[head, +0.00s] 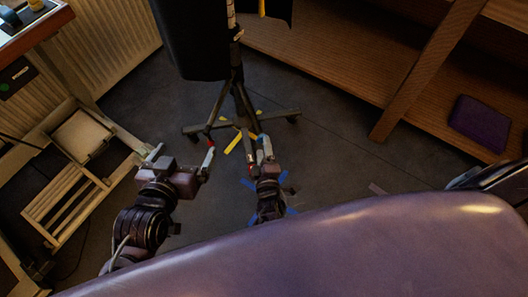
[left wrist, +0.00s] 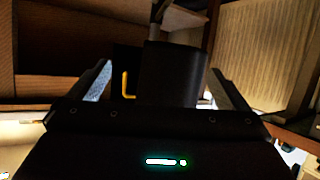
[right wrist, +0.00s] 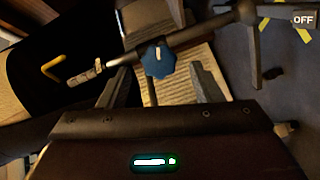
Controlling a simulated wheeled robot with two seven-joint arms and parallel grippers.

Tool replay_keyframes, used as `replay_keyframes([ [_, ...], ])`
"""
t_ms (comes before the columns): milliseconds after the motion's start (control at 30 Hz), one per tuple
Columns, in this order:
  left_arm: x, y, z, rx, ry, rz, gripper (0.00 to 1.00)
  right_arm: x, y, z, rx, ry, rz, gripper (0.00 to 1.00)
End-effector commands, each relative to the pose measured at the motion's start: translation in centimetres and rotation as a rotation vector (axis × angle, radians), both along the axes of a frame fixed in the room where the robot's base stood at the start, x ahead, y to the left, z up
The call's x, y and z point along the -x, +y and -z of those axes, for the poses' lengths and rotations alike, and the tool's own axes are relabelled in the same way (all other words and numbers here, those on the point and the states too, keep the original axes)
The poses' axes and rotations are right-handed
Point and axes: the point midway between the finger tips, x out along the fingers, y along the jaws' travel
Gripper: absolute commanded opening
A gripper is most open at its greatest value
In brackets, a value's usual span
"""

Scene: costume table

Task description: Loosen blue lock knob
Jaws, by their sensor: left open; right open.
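The blue lock knob (right wrist: 158,61) shows in the right wrist view, a lobed knob on a grey pole that crosses the picture. My right gripper (right wrist: 162,70) is open there, with the knob showing between its fingertips; I see no contact. In the head view my right gripper (head: 257,151) is low by the stand's pole and legs (head: 238,98); I cannot make out the knob clearly there. My left gripper (head: 180,158) is open and empty to the left of the stand. The left wrist view shows a black form (left wrist: 175,75) beyond its open fingers.
A black dress form (head: 190,40) tops the wheeled stand. A wooden shelf (head: 420,75) with a purple box (head: 480,122) is at the right. A wooden rack (head: 68,195) stands at the left. A purple surface (head: 330,255) fills the front. Dark floor (head: 335,150) is clear right of the stand.

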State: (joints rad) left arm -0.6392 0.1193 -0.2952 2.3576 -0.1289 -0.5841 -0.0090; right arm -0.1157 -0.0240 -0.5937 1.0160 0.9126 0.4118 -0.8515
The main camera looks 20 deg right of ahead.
Motion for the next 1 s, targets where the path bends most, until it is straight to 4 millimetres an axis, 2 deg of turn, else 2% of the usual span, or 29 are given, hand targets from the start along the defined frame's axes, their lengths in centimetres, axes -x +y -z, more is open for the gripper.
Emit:
replay_keyframes([
  [100,0.8,0.2,1.3,-0.026,0.063,0.004,0.98,0.8,0.2,-0.2,-0.001,-0.001,0.0,0.59],
  [267,1.3,0.3,2.1,-0.041,0.099,0.008,0.98,1.2,0.3,-0.2,-0.001,-0.001,0.001,0.59],
  [833,1.3,0.3,2.1,-0.042,0.102,0.008,0.98,1.2,0.3,-0.2,-0.003,-0.001,0.0,0.59],
  [933,1.3,0.2,2.1,-0.041,0.102,0.008,0.98,1.2,0.5,-0.2,-0.058,0.011,0.003,0.59],
  [1000,1.3,0.2,2.1,-0.041,0.102,0.008,0.98,1.1,0.7,-0.3,-0.156,0.034,0.006,0.59],
])
